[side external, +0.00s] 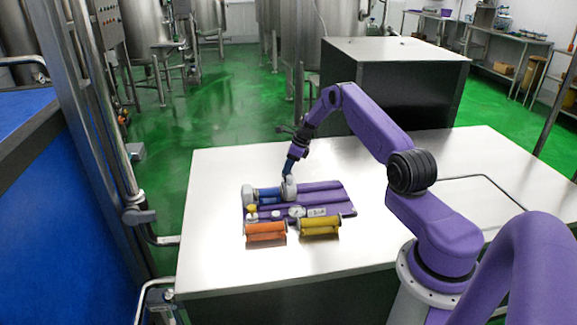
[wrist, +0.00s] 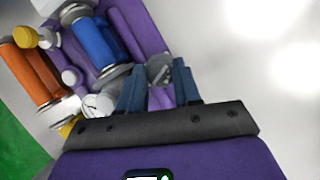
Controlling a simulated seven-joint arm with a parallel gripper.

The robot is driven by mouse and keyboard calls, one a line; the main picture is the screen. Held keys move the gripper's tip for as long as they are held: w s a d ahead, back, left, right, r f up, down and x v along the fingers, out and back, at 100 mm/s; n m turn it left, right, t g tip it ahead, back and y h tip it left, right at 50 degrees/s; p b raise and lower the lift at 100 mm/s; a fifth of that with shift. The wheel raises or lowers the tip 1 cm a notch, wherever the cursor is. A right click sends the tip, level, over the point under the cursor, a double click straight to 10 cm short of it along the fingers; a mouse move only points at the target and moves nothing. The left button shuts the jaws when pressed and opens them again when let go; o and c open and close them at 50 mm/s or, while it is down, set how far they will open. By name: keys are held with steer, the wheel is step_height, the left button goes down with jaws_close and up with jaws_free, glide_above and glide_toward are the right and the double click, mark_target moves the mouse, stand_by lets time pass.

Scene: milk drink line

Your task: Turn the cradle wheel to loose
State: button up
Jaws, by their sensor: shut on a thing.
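The cradle wheel (wrist: 160,67) is a small grey knob at the end of the blue cylinder's cradle on a purple base (side external: 325,197). My gripper (wrist: 158,76) has a blue finger on either side of the wheel and is shut on it. The side view shows my gripper (side external: 289,177) pointing down at the pale wheel. The blue cylinder (wrist: 97,42) lies in the cradle beside it, and it also shows in the side view (side external: 268,194). The fingers hide part of the wheel, and I cannot read its setting.
A round white dial (wrist: 98,104) sits close by on the base. Orange rollers (side external: 265,232) and yellow rollers (side external: 320,227) lie along the near side. A yellow-capped piece (side external: 252,211) stands at the left. The white tabletop (side external: 225,262) is clear around the base.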

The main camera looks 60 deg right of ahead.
steer(key=n+y, duration=0.1)
steer(key=n, duration=0.2)
steer(key=shift+w+d+n+g, duration=0.1)
steer(key=shift+n+g, duration=0.2)
steer(key=shift+g, duration=0.1)
steer(key=shift+n+g+y, duration=0.3)
steer(key=shift+n, duration=0.5)
steer(key=shift+n+g, duration=0.3)
steer(key=shift+n, duration=0.7)
steer(key=o, duration=1.1)
steer(key=shift+c, duration=0.2)
steer(key=shift+d+r, duration=0.1)
steer(key=shift+r, duration=0.05)
steer(key=v, duration=1.7)
steer(key=shift+d, duration=0.2)
